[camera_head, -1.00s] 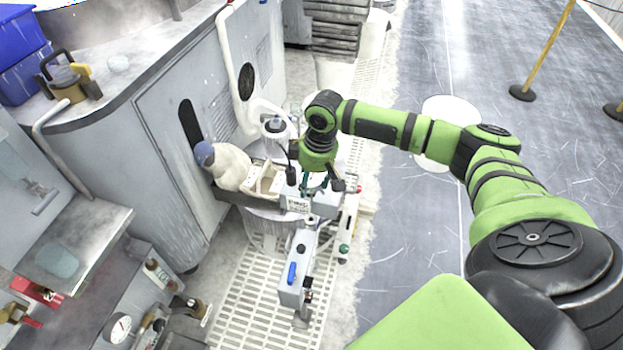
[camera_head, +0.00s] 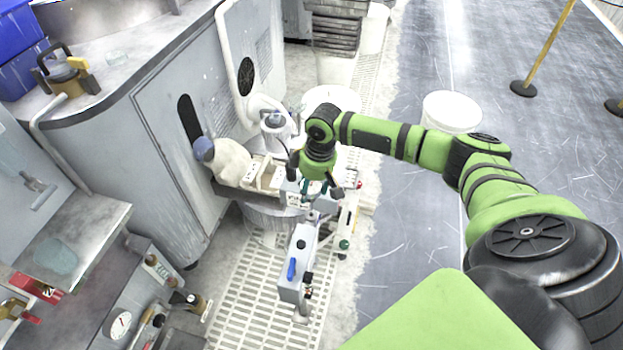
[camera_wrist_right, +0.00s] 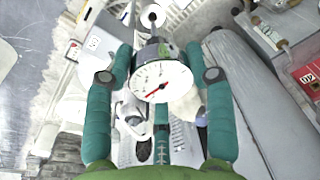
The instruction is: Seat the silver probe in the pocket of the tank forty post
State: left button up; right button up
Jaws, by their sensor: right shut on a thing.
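My right gripper (camera_head: 318,192) has teal fingers and is over a pale grey labelled box (camera_head: 290,194) at the post by the machine. In the right wrist view its fingers (camera_wrist_right: 160,75) are shut around a device with a round white dial (camera_wrist_right: 160,83) and red needle, apparently the silver probe. The post's label is too small to read. My left gripper is not in view.
A grey box with a blue handle (camera_head: 297,262) stands just in front of the labelled box. A white bag with a blue cap (camera_head: 230,160) lies left. A white bucket (camera_head: 452,112) stands on the floor behind my arm. Open floor (camera_head: 420,235) lies to the right.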

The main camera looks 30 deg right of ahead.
jog(key=shift+f, duration=0.65)
dwell(0.3)
jog(key=shift+p, duration=0.4)
dwell(0.5)
jog(key=shift+p, duration=0.45)
jog(key=shift+r, duration=0.1)
dwell(0.4)
jog(key=shift+p, duration=0.4)
jog(key=shift+f+b, duration=1.55)
jog(key=shift+f, duration=1.6)
